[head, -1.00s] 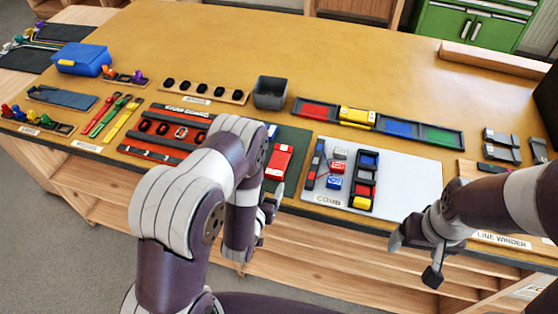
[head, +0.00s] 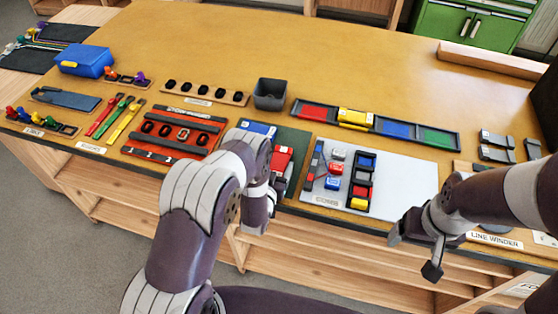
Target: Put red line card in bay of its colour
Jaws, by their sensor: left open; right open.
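The red line card (head: 284,158) lies on the dark green mat (head: 297,140), partly hidden by my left arm. A blue card (head: 258,128) lies on the mat behind it. The long dark bay tray (head: 455,139) has red (head: 313,112), yellow, blue (head: 396,129) and green (head: 436,136) bays; a yellow card (head: 356,116) sits in the yellow bay, and the red bay looks empty. My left gripper (head: 279,186) is open at the near edge of the red card, partly hidden by its own arm; contact cannot be told. My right gripper (head: 416,252) is open and empty, near the table's front edge.
A white board (head: 415,180) with a comb rack (head: 361,180) and small blocks stands right of the mat. A grey bin (head: 269,94) stands behind the mat. A red board (head: 160,154) with dark bars lies to the left.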

